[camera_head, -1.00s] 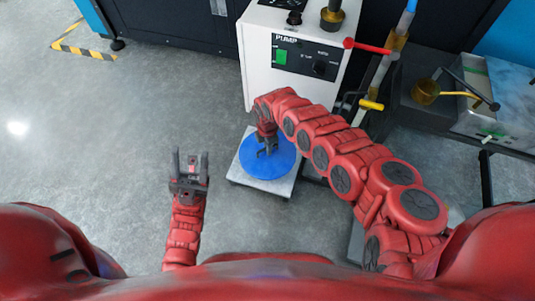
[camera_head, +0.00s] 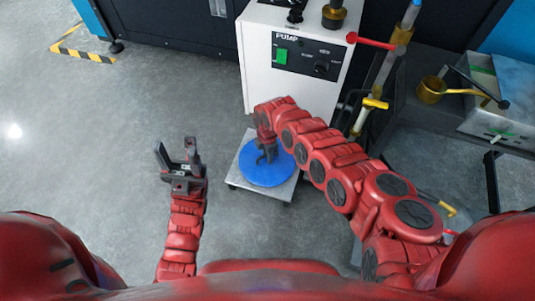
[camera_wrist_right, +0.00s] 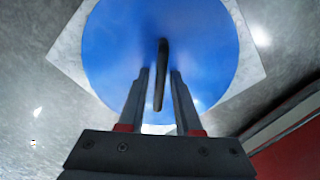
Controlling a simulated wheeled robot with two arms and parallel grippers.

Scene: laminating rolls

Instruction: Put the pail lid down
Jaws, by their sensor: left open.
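The round blue pail lid (camera_head: 262,175) lies level over the white square platform in the head view. It also shows in the right wrist view (camera_wrist_right: 115,50), with a dark upright handle (camera_wrist_right: 161,75) at its middle. My right gripper (camera_head: 267,156) is over the lid. In the right wrist view its two fingers (camera_wrist_right: 160,78) stand one on each side of the handle, with blue gaps visible, so it is open around the handle. The pail's side is hidden below the lid. My left gripper (camera_head: 176,153) is open and empty over the floor to the left.
The white platform (camera_head: 237,178) stands on small casters in front of the white pump cabinet (camera_head: 257,70). A pipe with a red lever (camera_head: 370,40) and a yellow handle (camera_head: 376,103) is to the right. Open grey floor lies to the left.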

